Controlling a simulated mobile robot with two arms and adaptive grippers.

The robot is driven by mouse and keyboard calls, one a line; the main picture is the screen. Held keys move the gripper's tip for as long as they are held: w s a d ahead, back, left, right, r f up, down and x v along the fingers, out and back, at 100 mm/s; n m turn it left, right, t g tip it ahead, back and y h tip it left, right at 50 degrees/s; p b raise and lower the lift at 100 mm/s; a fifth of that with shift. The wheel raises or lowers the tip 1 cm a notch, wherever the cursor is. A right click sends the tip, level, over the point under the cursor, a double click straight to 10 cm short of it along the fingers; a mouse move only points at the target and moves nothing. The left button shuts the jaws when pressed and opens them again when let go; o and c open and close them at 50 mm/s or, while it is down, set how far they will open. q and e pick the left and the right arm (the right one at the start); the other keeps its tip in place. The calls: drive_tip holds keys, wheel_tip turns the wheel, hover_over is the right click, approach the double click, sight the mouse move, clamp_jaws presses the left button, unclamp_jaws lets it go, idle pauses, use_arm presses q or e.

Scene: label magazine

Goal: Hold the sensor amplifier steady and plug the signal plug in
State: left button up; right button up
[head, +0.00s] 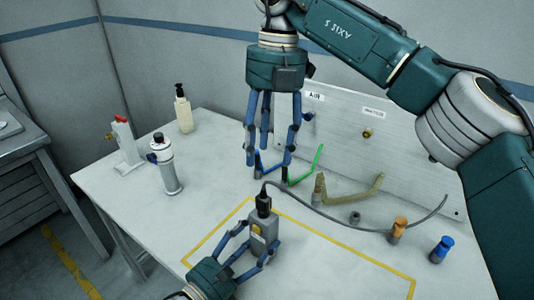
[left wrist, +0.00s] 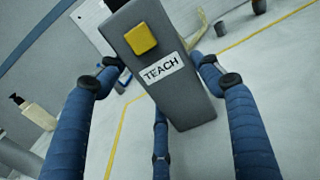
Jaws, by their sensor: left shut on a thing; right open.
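The sensor amplifier (head: 262,232) is a grey box with a yellow button, standing inside the yellow outline on the table. In the left wrist view the amplifier (left wrist: 165,75) shows a TEACH label under the button. My left gripper (head: 257,246) is shut on the amplifier from the front, with fingers on both sides. The black signal plug (head: 264,203) is at the amplifier's top end, its grey cable running off to the right. I cannot tell how deep the plug sits. My right gripper (head: 268,160) is open and empty, pointing down above and behind the plug.
A green bent bar (head: 308,167) and a tan one (head: 355,193) stand behind, before an upright panel (head: 410,150). Orange (head: 398,230) and blue (head: 441,249) capped pieces are at right. A white cylinder (head: 167,172), a red-topped item (head: 126,142) and a bottle (head: 183,110) stand at left.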

use_arm(q)
drive_tip(key=o, duration=1.5)
drive_tip(key=shift+c, duration=0.2)
